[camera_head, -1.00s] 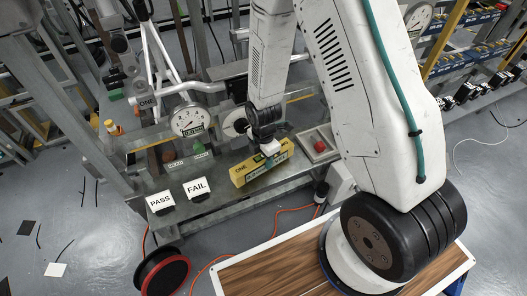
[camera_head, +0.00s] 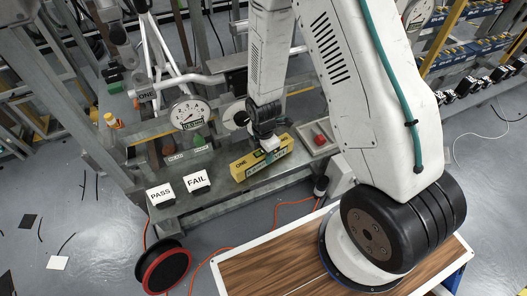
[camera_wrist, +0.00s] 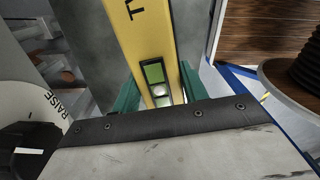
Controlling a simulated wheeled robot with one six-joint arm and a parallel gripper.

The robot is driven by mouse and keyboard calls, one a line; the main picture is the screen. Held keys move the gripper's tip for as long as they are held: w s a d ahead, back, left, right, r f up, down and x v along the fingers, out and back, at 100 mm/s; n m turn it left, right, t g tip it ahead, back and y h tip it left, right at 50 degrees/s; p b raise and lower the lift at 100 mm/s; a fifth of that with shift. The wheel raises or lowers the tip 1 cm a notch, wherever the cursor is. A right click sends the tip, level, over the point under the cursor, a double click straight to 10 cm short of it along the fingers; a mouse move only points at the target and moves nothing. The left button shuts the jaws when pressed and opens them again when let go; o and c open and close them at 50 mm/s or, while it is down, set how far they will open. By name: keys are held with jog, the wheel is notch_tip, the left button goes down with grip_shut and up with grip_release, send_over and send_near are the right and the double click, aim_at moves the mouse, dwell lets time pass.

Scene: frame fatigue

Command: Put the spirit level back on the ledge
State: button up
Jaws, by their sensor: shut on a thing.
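A grey front ledge (camera_head: 213,203) of the bench runs beneath the level. I cannot tell whether the level touches it or hangs just above it.
PASS (camera_head: 160,195) and FAIL (camera_head: 197,182) signs stand left of the level. A dial gauge (camera_head: 188,114) stands behind, and a tray with a red button (camera_head: 320,140) lies to the right. A cable reel (camera_head: 163,270) is on the floor below.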

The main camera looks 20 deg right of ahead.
jog(key=shift+f, duration=0.55)
jog(key=o, duration=1.3)
jog(key=shift+r, duration=0.1)
notch_tip(320, 180, up, 8)
jog(key=shift+f, duration=0.15)
